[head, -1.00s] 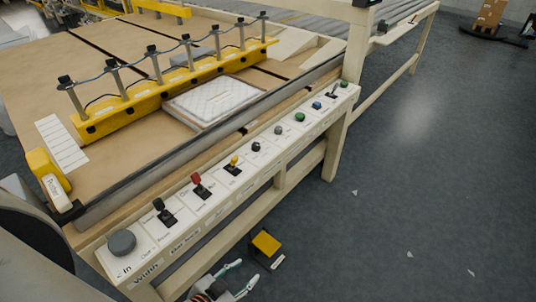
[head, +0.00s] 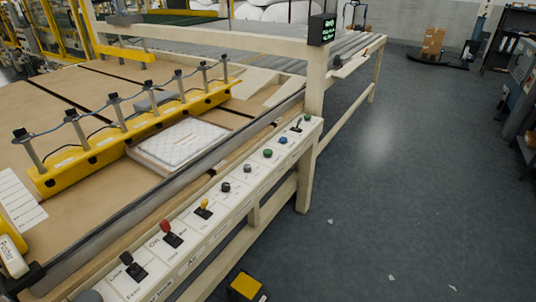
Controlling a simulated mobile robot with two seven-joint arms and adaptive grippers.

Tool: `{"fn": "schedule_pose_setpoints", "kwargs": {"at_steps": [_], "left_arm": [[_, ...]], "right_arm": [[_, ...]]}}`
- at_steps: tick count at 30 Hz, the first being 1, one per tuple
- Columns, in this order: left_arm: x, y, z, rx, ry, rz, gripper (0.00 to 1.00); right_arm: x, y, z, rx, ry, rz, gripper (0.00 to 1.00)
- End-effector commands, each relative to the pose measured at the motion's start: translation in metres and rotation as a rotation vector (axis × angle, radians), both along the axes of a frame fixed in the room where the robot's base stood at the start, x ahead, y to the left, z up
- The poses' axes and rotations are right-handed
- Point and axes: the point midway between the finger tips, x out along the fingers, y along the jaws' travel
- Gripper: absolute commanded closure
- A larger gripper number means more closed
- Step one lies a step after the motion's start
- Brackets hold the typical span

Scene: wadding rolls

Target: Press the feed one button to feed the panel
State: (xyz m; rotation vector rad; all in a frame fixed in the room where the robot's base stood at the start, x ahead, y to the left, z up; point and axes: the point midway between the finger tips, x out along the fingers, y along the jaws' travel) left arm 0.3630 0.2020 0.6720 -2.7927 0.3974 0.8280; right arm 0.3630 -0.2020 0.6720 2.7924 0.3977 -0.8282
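A control strip (head: 190,243) runs along the near edge of the table. On it are a black lever (head: 133,266), a red lever (head: 171,234), a yellow lever (head: 204,209), a black knob (head: 226,187), a grey button (head: 248,170), a green button (head: 268,153) and a blue button (head: 283,140). A further lever (head: 297,125) and another green button (head: 307,117) stand at the far end. The labels are too small to tell which is feed one. A white quilted panel (head: 180,144) lies on the table beside the yellow bar. Neither gripper is in view.
A yellow bar (head: 95,160) with several posts crosses the brown table (head: 55,105). A small display (head: 322,30) with green text sits on the frame. A yellow-topped box (head: 247,287) stands on the floor by the strip. The floor to the right is mostly clear.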

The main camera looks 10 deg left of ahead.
Motion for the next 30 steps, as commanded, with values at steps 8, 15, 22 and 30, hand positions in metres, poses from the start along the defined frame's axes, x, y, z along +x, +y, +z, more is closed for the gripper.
{"fn": "schedule_pose_setpoints", "kwargs": {"at_steps": [8,15,22,30], "left_arm": [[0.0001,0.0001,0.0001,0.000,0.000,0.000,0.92],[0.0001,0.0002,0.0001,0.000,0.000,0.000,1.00],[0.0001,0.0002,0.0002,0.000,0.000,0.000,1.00],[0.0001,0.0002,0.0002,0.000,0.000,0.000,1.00]], "right_arm": [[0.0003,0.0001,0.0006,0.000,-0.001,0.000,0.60],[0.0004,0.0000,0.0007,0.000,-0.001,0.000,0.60],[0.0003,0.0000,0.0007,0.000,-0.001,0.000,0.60],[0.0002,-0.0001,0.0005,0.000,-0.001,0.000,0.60]]}}
